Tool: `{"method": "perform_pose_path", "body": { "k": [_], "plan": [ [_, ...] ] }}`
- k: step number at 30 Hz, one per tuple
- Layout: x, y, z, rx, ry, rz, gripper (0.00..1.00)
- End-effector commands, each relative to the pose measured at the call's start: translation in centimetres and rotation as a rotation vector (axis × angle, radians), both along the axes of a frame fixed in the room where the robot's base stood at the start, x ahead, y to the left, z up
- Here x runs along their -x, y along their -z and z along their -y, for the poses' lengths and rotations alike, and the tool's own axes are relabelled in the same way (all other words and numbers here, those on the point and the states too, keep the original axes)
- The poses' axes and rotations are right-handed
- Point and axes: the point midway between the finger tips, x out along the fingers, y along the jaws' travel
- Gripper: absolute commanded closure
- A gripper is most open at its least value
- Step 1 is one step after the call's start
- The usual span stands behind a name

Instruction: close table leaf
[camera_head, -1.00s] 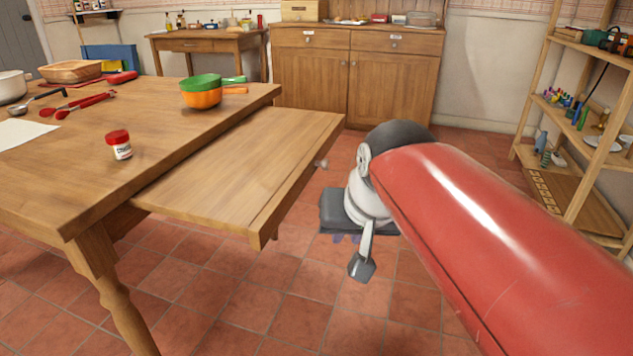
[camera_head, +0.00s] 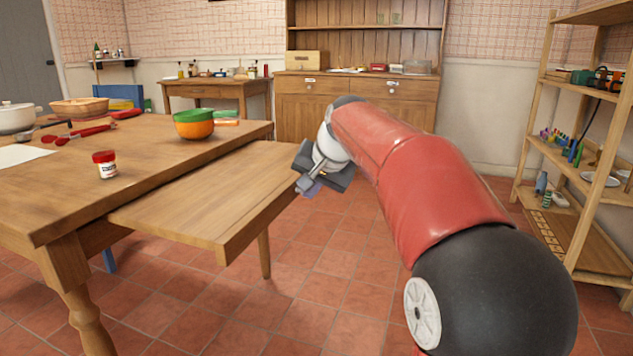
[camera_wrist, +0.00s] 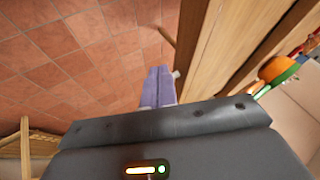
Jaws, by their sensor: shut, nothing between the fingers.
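The wooden table leaf (camera_head: 210,195) is pulled out from the right side of the big wooden table (camera_head: 60,195), a little below its top. In the wrist view the leaf's edge (camera_wrist: 215,50) runs up the right side. A small pale knob (camera_wrist: 176,74) shows on it, beside my fingers. My gripper (camera_head: 311,189) is at the outer right end of the leaf, near its far corner. Its purple fingers (camera_wrist: 157,88) are shut together and empty. Whether they touch the leaf or knob, I cannot tell.
On the table are a red-capped jar (camera_head: 106,165), stacked green and orange bowls (camera_head: 194,125) and red utensils. A cabinet (camera_head: 385,100) stands behind, and a shelf rack (camera_head: 570,150) at the right. Tiled floor between leaf and rack is free.

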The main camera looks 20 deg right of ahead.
Motion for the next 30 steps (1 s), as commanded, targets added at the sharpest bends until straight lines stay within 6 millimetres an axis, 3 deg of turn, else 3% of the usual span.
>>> {"method": "perform_pose_path", "body": {
  "k": [4, 12, 30],
  "plan": [
    [-1.8, 2.8, -0.6, -0.002, -0.003, -0.003, 1.00],
    [-3.8, 2.3, -3.4, 0.001, -0.003, 0.000, 1.00],
    [-4.4, 2.1, -4.4, 0.000, -0.002, 0.000, 1.00]
  ]
}}
